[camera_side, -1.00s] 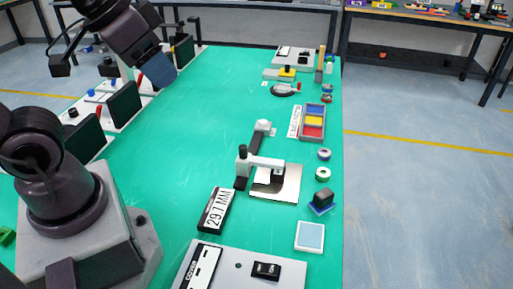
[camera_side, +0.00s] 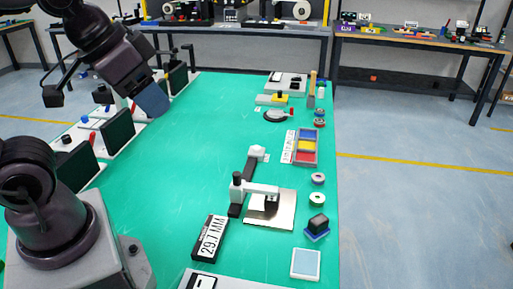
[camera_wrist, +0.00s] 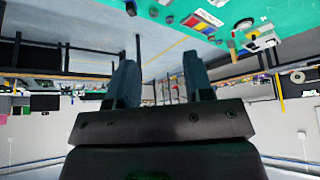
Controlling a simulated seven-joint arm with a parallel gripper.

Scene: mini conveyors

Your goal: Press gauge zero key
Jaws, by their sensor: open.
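The gauge in the side view has a black readout box (camera_side: 210,239) with a white face reading about "29.7 MM". Beside it, to the upper right, stands a gauge stand (camera_side: 256,188) with a white and black arm over a pale metal plate (camera_side: 284,215). I cannot make out a zero key. My gripper (camera_side: 153,98) is high over the left far part of the green bench, well away from the gauge. In the wrist view its two fingers (camera_wrist: 160,78) stand apart with nothing between them.
A tray of coloured bins (camera_side: 305,147), small round tins (camera_side: 318,178), a blue-based stamp (camera_side: 317,226) and a pale blue pad (camera_side: 306,263) line the bench's right side. Dark panels (camera_side: 117,131) stand along the left edge. The green middle (camera_side: 190,150) is clear.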

